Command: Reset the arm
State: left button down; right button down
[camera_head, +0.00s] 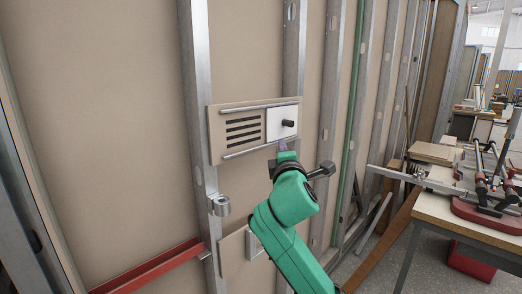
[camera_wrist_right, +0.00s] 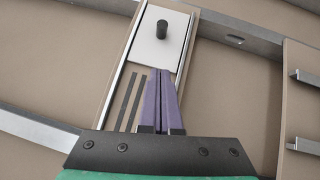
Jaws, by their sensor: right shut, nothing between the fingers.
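My right arm is green and reaches up from the bottom of the head view. Its gripper (camera_head: 283,145) is in front of the lower right part of a beige wall panel (camera_head: 216,135). In the right wrist view its purple fingers (camera_wrist_right: 162,76) are together with nothing between them. They point towards a white plate (camera_wrist_right: 152,55) with a black knob (camera_wrist_right: 162,28). In the head view this plate sits between two metal rails at the panel's right end, and dark slots (camera_head: 243,130) show open to its left. I cannot tell whether the fingertips touch the panel. My left gripper is out of view.
Metal studs (camera_head: 194,80) run up the beige wall. A metal bracket (camera_head: 220,205) sticks out below the panel, and a red rail (camera_head: 150,266) is at lower left. A workbench (camera_head: 455,218) with tools stands at right. A second panel (camera_head: 232,254) is partly hidden by my arm.

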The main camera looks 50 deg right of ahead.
jog(key=a+f+m+g+y, duration=0.2)
jog(key=a+f+y, duration=0.25)
jog(key=f, duration=0.85)
jog(key=a+f+m+g+y, duration=0.15)
jog(key=a+f+y, duration=0.35)
jog(key=f, duration=0.9)
jog(key=s+a+f+m+g+y, duration=0.5)
jog(key=s+a+f+g, duration=0.2)
jog(key=s+a+f, duration=0.85)
notch_tip(320, 180, down, 27)
jog(key=s, duration=0.2)
jog(key=s+d+f+g, duration=0.2)
jog(key=s+f, duration=1)
jog(key=s, duration=0.3)
jog(key=shift+f, duration=0.15)
